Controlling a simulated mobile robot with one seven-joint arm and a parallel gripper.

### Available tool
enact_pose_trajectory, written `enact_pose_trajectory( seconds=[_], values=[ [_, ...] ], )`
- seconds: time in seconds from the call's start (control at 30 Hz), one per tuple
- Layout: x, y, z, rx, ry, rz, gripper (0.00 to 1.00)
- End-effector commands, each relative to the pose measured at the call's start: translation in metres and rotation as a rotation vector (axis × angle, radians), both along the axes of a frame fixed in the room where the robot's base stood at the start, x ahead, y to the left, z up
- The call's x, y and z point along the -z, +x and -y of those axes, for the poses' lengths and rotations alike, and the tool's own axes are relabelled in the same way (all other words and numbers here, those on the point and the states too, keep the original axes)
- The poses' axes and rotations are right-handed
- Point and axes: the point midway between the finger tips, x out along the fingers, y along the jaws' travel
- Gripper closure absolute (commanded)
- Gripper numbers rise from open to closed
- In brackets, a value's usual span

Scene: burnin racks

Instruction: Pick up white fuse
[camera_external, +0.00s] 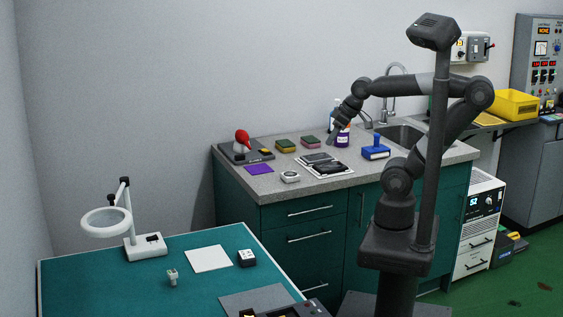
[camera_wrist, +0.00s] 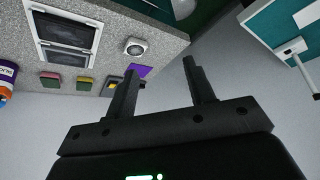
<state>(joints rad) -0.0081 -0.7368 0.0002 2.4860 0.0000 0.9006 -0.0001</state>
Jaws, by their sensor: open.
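A small whitish upright piece (camera_external: 172,277), possibly the white fuse, stands on the green-topped table (camera_external: 110,268) in the external view; it is too small to identify surely. My gripper (camera_external: 333,137) is far from it, above the grey counter by the wall. In the wrist view my gripper (camera_wrist: 158,75) is open, with nothing between its two dark fingers. The wrist view shows part of the green table (camera_wrist: 265,32) at the upper right, but I cannot make out the small piece there.
A magnifier lamp (camera_external: 145,247), white sheet (camera_external: 208,259) and black-and-white block (camera_external: 247,258) are on the green table. The grey counter (camera_external: 312,192) holds sponges (camera_external: 286,146), a purple cloth (camera_external: 259,169) and a blue-handled item (camera_external: 376,148). Bare tabletop surrounds the small piece.

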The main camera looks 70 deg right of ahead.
Motion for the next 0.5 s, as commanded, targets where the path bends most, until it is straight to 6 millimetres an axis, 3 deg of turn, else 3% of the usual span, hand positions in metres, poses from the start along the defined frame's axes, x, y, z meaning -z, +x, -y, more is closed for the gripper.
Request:
enact_pose_trajectory(
  seconds=[0.27, 0.5],
  values=[
    [-0.038, 0.068, -0.038, -0.122, -0.007, -0.017, 0.51],
    [-0.064, 0.143, -0.1, -0.256, -0.014, -0.03, 0.51]
  ],
)
